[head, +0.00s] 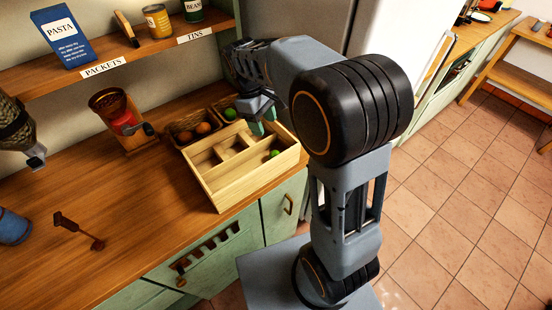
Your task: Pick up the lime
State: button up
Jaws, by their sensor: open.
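A small green round fruit, which looks like a lime (274,154), lies in the right compartment of the light wooden divided box (222,200) on the counter. Another green fruit (230,114) sits in a wicker basket behind the box; I cannot tell whether it is also a lime. My gripper (262,122) points down over the back right of the box, behind and to the left of the fruit in the box. It is open, with nothing seen between its fingers. My arm hides part of the box's surroundings.
A basket of orange fruit (196,130) stands behind the box. A red and brown grinder (122,122) is to its left. A shelf (130,58) with a pasta packet (62,38) and tins (157,20) overhangs the counter. The wooden counter (130,215) is mostly clear in front.

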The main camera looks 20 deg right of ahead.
aim_at(274, 152)
jog(key=x, duration=1.3)
jog(key=shift+r, duration=0.1)
jog(key=c, duration=0.7)
